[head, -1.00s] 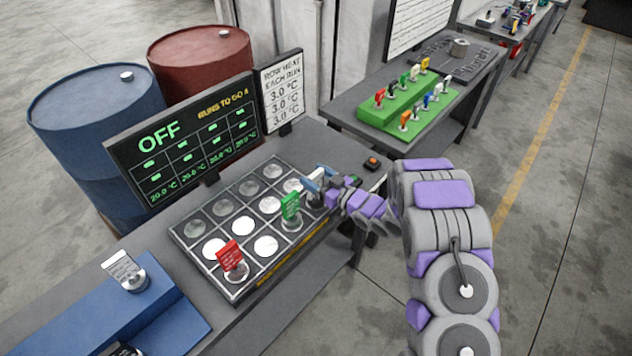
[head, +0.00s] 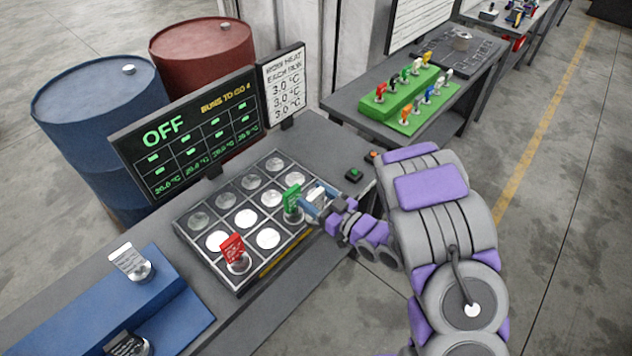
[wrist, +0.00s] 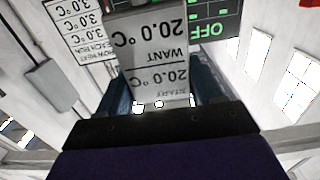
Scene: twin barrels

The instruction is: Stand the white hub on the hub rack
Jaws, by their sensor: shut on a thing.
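My gripper (head: 314,206) is at the right front corner of the grid plate (head: 262,283), just right of the green hub (head: 292,199). In the wrist view, its blue fingers are shut on a white card (wrist: 158,58) reading "20.0 °C WANT 20.0 °C STEADY", which seems to be the white hub's tag. The hub's base is hidden in the wrist view and mostly hidden by the gripper in the head view. A red-tagged hub (head: 233,250) stands on the plate's front left. A blue stepped block (head: 178,318) at lower left, possibly the hub rack, bears another white-tagged hub (head: 131,262).
A black display (head: 190,137) reading OFF and a sign (head: 282,84) stand behind the plate. A green button (head: 354,174) is right of it. Blue (head: 95,120) and red (head: 205,60) barrels stand behind. A green stepped stand (head: 402,103) with coloured tags is on another table.

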